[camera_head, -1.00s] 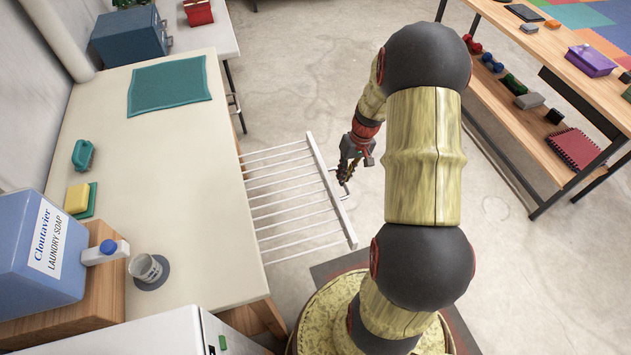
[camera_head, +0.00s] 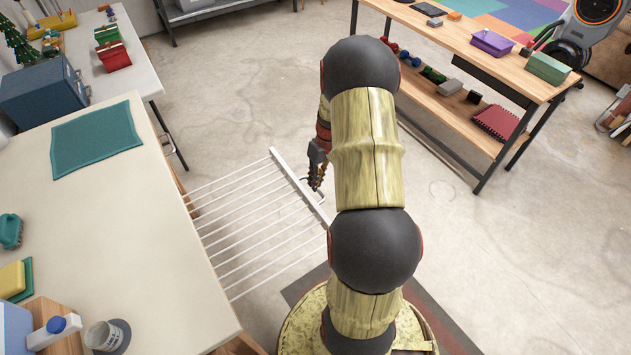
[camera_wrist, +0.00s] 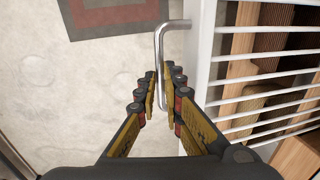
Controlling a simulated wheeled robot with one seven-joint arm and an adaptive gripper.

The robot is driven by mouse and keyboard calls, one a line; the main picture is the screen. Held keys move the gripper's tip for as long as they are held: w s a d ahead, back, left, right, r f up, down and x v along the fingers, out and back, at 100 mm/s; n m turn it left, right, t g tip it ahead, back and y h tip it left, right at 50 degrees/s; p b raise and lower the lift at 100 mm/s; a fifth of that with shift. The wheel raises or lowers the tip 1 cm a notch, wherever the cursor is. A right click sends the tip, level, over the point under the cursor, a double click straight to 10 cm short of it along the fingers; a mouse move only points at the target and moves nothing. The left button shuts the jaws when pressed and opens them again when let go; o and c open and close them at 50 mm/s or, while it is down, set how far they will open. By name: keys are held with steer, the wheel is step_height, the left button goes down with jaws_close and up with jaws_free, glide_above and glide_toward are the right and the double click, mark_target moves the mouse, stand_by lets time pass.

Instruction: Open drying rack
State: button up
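The white drying rack (camera_head: 256,222) extends out from the side of the counter, its parallel bars spanning from the counter to a white front rail (camera_head: 290,180). It also shows at the right of the wrist view, where its rail (camera_wrist: 200,60) runs upright. A thin metal handle (camera_wrist: 174,24) projects from the rail. My gripper (camera_wrist: 160,85) has its fingers on both sides of the handle, close against it, and looks shut on it. In the head view my gripper (camera_head: 317,186) is beside the rail's outer face, partly covered by my arm.
The counter (camera_head: 140,235) holds a teal cloth (camera_head: 96,138). A wooden shelf table (camera_head: 480,60) with small items stands at upper right. Open concrete floor (camera_head: 240,90) lies beyond the rack and between the tables.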

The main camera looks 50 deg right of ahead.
steer(key=o, duration=0.4)
steer(key=r, duration=0.4)
steer(key=d+r, duration=0.1)
steer(key=r, duration=0.2)
steer(key=d+r, duration=0.1)
steer(key=r, duration=0.3)
steer(key=shift+s+d+r, duration=0.15)
steer(key=shift+s+r, duration=0.2)
stand_by(0.3)
steer(key=s+a+r+n+t, duration=0.1)
steer(key=s+a+r, duration=0.2)
steer(key=a+r, duration=0.4)
steer(key=s+a+r+n+t+h, duration=0.1)
steer(key=a+r, duration=0.6)
steer(key=a, duration=1.1)
steer(key=s+a+r+n+t+h, duration=0.1)
steer(key=s+a+r+t, duration=0.2)
steer(key=a, duration=0.9)
steer(key=shift+s+a+r+n, duration=0.1)
steer(key=shift+s+r, duration=0.4)
steer(key=shift+r, duration=0.25)
steer(key=shift+s+r+n, duration=0.1)
steer(key=shift+s+r, duration=0.45)
steer(key=shift+r, duration=0.2)
steer(key=shift+s+a+r+n, duration=0.1)
steer(key=shift+s+r, duration=0.4)
steer(key=shift+r, duration=0.25)
